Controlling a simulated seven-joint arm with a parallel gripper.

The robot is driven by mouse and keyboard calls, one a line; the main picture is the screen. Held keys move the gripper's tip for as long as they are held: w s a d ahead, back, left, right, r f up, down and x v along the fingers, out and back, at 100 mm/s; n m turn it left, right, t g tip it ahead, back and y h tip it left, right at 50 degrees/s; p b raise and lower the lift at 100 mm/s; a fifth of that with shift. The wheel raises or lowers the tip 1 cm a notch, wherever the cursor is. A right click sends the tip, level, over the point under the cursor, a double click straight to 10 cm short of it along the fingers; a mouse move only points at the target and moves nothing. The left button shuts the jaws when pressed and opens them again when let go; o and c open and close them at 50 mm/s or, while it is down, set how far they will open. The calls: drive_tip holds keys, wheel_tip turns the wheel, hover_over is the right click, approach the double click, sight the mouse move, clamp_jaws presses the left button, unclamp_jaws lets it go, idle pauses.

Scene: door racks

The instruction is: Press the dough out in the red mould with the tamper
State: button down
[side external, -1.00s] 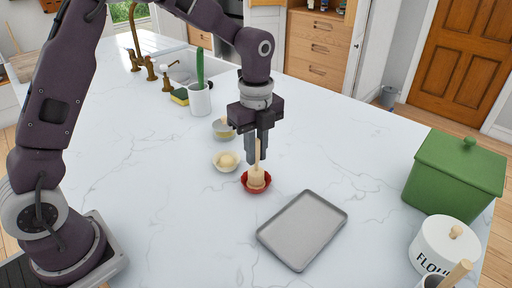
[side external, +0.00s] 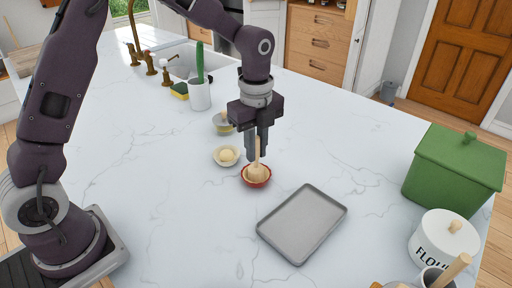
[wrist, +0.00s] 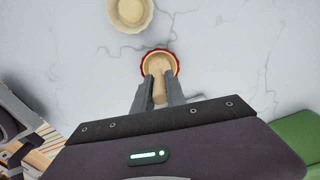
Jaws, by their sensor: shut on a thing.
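My gripper (side external: 257,153) is shut on the upright handle of the wooden tamper (side external: 257,172) and stands over the red mould (side external: 257,183). The tamper's head is down inside the mould's rim. In the wrist view the fingers (wrist: 159,95) close on the pale handle (wrist: 159,88), with the red scalloped rim (wrist: 145,60) of the mould around the head. The dough under the head is hidden or cannot be told from the pale wood.
A cream mould (side external: 217,158) holding a pale lump stands just behind the red one, with a small bowl (side external: 222,126) beyond. A grey tray (side external: 302,224) lies front right. A green box (side external: 455,175) and flour jar (side external: 443,240) stand at the right.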

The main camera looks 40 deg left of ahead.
idle(0.4)
drive_tip(key=shift+r, duration=1.15)
drive_tip(key=shift+r, duration=1.6)
drive_tip(key=s+a+n, duration=0.2)
drive_tip(key=a+n, duration=0.2)
drive_tip(key=n, duration=0.6)
drive_tip(key=s+a+f+n, duration=0.1)
drive_tip(key=a+n, duration=0.3)
drive_tip(key=n, duration=0.6)
drive_tip(key=shift+s+n, duration=0.3)
drive_tip(key=shift+s, duration=0.1)
